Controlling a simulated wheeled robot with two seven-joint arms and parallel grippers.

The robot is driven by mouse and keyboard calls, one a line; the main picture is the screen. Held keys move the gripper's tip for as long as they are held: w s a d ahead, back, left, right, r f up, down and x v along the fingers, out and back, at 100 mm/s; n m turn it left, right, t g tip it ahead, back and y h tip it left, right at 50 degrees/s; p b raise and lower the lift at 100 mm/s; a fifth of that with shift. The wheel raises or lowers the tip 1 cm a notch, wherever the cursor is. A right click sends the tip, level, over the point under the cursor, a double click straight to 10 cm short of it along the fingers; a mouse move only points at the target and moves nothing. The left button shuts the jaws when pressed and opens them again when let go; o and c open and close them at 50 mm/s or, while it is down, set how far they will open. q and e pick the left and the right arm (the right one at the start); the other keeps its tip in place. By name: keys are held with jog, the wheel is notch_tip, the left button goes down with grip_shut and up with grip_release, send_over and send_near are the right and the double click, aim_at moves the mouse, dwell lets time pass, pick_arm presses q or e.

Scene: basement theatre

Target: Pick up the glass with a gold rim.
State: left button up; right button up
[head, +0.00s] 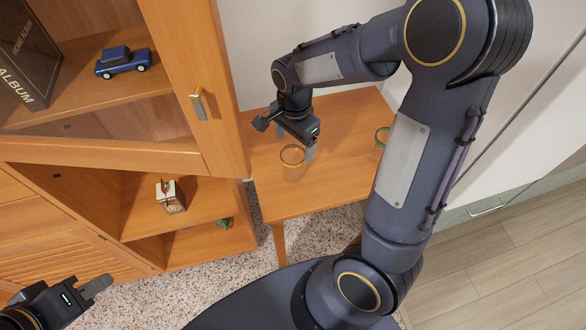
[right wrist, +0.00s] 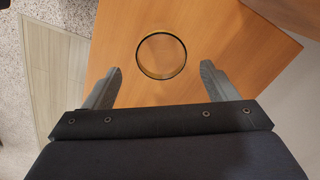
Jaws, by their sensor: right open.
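The glass with a gold rim (head: 292,164) stands upright on a small wooden table, clear with a gold band at its top. In the right wrist view the same glass (right wrist: 161,55) shows from above, ahead of and between the two fingers. My right gripper (head: 292,142) is open just behind and above the glass in the head view; in the right wrist view (right wrist: 159,82) nothing is between its fingertips. A second glass with a green rim (head: 382,138) stands at the table's right, partly hidden by my right arm. My left gripper (head: 97,287) is at the lower left, far from the table.
The wooden table (head: 330,180) is otherwise bare where I see it. A wooden cabinet (head: 215,120) stands at its left, holding a blue toy car (head: 123,62), an album (head: 30,50) and a small box (head: 171,196). A white wall is behind.

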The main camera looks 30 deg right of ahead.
aim_at(293, 159)
notch_tip(293, 159, down, 8)
jog(key=shift+a+r, duration=0.1)
jog(key=shift+r, duration=0.05)
jog(key=shift+w, duration=0.1)
jog(key=c, duration=1.2)
